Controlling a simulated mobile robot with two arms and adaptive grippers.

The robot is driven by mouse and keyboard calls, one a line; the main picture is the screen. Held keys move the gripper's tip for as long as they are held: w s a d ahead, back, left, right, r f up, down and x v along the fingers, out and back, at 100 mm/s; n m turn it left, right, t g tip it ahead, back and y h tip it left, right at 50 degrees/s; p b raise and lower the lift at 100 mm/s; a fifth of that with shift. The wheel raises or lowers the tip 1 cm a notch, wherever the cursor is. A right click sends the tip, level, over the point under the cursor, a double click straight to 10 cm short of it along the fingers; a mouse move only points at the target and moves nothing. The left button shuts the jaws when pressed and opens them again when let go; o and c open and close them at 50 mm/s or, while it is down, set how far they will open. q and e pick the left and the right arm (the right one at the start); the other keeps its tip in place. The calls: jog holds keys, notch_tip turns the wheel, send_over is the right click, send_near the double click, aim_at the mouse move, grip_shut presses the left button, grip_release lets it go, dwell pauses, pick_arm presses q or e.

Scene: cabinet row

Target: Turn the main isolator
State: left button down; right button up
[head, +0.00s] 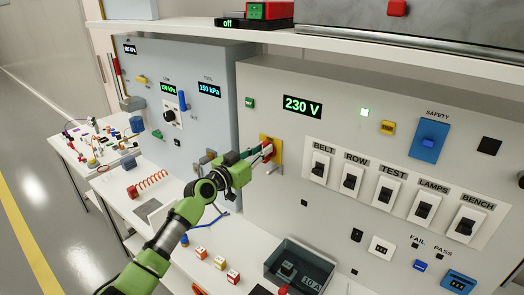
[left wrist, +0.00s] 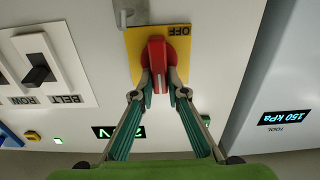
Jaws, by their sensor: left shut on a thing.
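The main isolator is a red handle (left wrist: 156,53) on a yellow plate (left wrist: 180,72) marked OFF in the left wrist view. In the head view its yellow plate (head: 277,145) is on the white cabinet front, left of the switch row. My left gripper (left wrist: 158,88) is shut on the red handle, with a finger on each side. In the head view the left gripper (head: 264,153) reaches the handle from the left and covers part of it. My right gripper is not in view.
A display (head: 302,106) reads 230 V above the isolator. Switches labelled BELT (head: 320,167) to BENCH sit to its right. A green light (head: 365,112) is lit. Small blocks (head: 217,262) and a dark 10 A bin (head: 300,268) stand on the bench below.

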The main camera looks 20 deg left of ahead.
pick_arm(q)
jog(key=shift+f, duration=0.1)
jog(key=shift+w+a+f+n+b, duration=0.1)
jog(key=shift+a+f+n+b, duration=0.15)
jog(key=shift+n, duration=2.7)
jog(key=shift+w+a+f+n+b, duration=0.15)
jog(key=shift+a+f+n, duration=0.15)
jog(key=shift+n, duration=2.7)
jog(key=shift+w+a+f+n+b, duration=0.1)
jog(key=shift+a+f+n+b, duration=0.15)
jog(key=shift+n, duration=2.7)
jog(key=shift+f, duration=0.1)
jog(key=c, duration=2)
grip_release()
jog(key=shift+s, duration=0.1)
